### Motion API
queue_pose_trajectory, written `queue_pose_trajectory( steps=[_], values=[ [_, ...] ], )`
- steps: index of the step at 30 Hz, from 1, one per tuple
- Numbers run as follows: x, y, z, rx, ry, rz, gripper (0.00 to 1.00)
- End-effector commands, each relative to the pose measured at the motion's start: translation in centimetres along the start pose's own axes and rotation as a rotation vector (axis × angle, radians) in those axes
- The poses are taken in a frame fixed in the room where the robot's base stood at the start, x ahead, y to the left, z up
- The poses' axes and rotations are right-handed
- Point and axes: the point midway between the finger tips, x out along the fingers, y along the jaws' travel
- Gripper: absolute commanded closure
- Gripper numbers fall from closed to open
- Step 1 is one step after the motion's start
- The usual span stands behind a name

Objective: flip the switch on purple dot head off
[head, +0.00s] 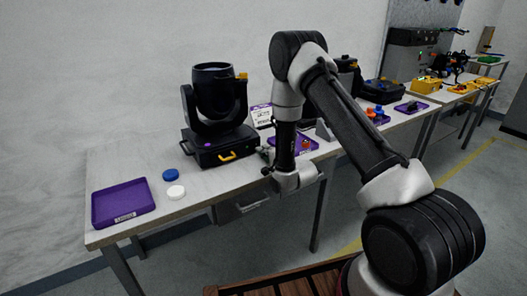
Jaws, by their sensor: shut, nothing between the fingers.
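A black moving-head light (217,98) stands upright on the table, left of my arm. Its base (225,147) has a small purple mark on the front and a yellow handle (228,157). The switch is too small to make out. My gripper (266,157) is just right of the base, near the table's front edge, small and dark beside my wrist. It is shut and holds nothing. Whether it touches the base cannot be told.
A purple tray (122,203), a blue cap (170,175) and a white cap (176,192) lie left of the light. Another purple tray (304,143) with small parts is behind my arm. More cases and trays stand along the tables to the right.

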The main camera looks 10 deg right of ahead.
Motion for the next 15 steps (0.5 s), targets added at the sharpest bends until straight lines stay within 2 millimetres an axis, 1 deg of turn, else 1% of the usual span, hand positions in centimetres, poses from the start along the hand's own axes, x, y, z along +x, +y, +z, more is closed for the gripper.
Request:
queue_pose_trajectory(
  steps=[5,9,12,15],
  values=[
    [-3.1,0.1,-0.1,0.001,0.002,0.003,1.0],
    [-6.2,0.1,-0.1,0.002,0.002,0.004,1.0],
    [-8.2,0.1,-0.1,0.001,0.002,0.004,1.0],
    [-9.8,0.1,-0.1,0.002,0.002,0.002,1.0]
  ],
)
